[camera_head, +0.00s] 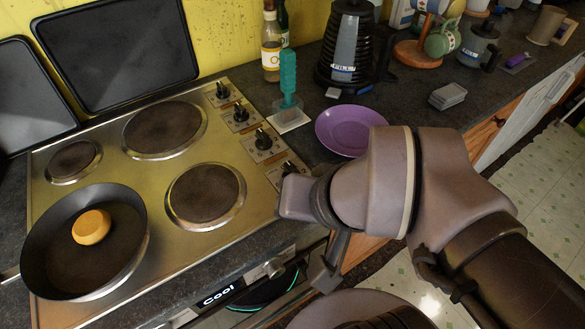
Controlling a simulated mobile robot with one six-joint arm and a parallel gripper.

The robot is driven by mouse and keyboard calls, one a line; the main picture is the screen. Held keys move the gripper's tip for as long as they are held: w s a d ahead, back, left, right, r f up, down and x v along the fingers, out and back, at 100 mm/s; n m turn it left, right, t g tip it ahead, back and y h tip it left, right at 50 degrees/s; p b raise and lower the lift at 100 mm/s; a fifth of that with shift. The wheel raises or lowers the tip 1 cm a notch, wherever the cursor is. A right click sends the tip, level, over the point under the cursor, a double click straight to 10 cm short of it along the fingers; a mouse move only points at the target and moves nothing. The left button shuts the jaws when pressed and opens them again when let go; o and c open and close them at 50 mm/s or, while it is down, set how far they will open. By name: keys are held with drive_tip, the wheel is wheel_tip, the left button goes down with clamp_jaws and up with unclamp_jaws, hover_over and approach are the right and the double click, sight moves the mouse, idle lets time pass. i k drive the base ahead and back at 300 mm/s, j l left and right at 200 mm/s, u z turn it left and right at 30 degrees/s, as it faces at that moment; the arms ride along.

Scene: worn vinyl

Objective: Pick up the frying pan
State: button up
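The dark frying pan (60,215) sits at the front left of the steel stovetop (150,210). A round orange-yellow thing (91,227) lies inside it. A short piece of what looks like its handle (10,274) runs out past the left picture edge. My arm reaches in from the lower right. My gripper (326,272) appears to point down in front of the counter edge, right of the stove and well apart from the pan. Only a dark finger-like part shows, so its opening is hidden.
Bare burners (206,194) and knobs (263,139) fill the stovetop. Two black trays (115,50) lean behind it. A purple plate (350,128), a teal brush (288,75), a black kettle (345,45), bottles and mugs stand on the counter. The oven front (215,297) is below.

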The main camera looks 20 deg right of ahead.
sight(53, 266)
drive_tip(key=u, duration=1.75)
